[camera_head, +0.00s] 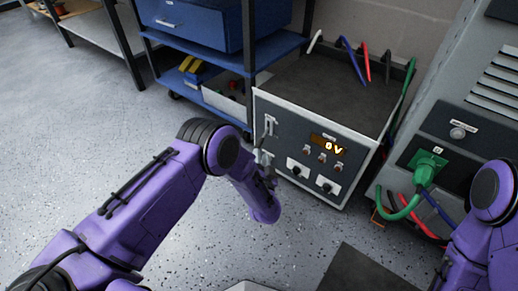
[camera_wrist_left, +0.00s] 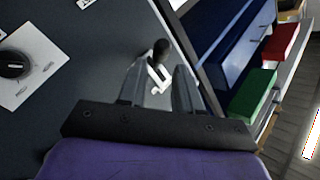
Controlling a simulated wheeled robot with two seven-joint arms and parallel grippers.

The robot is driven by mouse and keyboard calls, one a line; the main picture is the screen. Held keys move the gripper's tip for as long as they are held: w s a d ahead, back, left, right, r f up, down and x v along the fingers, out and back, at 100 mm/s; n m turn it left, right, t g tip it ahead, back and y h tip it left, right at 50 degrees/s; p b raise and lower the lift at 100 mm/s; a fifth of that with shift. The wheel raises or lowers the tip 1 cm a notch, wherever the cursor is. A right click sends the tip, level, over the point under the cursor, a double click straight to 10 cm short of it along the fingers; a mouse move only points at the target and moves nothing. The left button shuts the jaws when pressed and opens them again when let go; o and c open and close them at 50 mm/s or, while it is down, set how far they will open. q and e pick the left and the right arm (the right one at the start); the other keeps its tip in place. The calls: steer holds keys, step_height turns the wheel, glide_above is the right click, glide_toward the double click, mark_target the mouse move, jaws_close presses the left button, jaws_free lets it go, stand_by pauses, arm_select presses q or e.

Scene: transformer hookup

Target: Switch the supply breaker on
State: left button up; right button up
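The supply unit is a grey box (camera_head: 305,115) with a dark front panel and a lit display (camera_head: 328,144) that reads 0 V. Near the panel's left edge is a pale handle-like fitting (camera_head: 270,125). In the left wrist view a lever with a black knob (camera_wrist_left: 161,47) and a white bracket (camera_wrist_left: 158,76) stands out from the panel. I take it for the breaker. My left gripper (camera_wrist_left: 158,86) is open, with its fingers apart on either side of the bracket; contact is unclear. In the head view it (camera_head: 263,160) is at the panel's lower left, partly hidden by my wrist. My right gripper is out of view.
A round black knob on a white plate (camera_wrist_left: 14,65) is beside the lever. A blue shelf (camera_head: 222,51) stands left of the unit. A grey cabinet (camera_head: 440,120) with a green plug (camera_head: 427,163) is at the right. The floor at left is open.

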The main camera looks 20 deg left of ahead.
mark_target(259, 142)
arm_select(q)
steer(key=b+x, duration=0.4)
steer(key=x, duration=0.4)
steer(key=shift+w+a+f, duration=0.15)
steer(key=shift+w+a+r, duration=0.15)
steer(key=shift+w+r, duration=0.05)
steer(key=shift+w, duration=0.25)
jaws_close()
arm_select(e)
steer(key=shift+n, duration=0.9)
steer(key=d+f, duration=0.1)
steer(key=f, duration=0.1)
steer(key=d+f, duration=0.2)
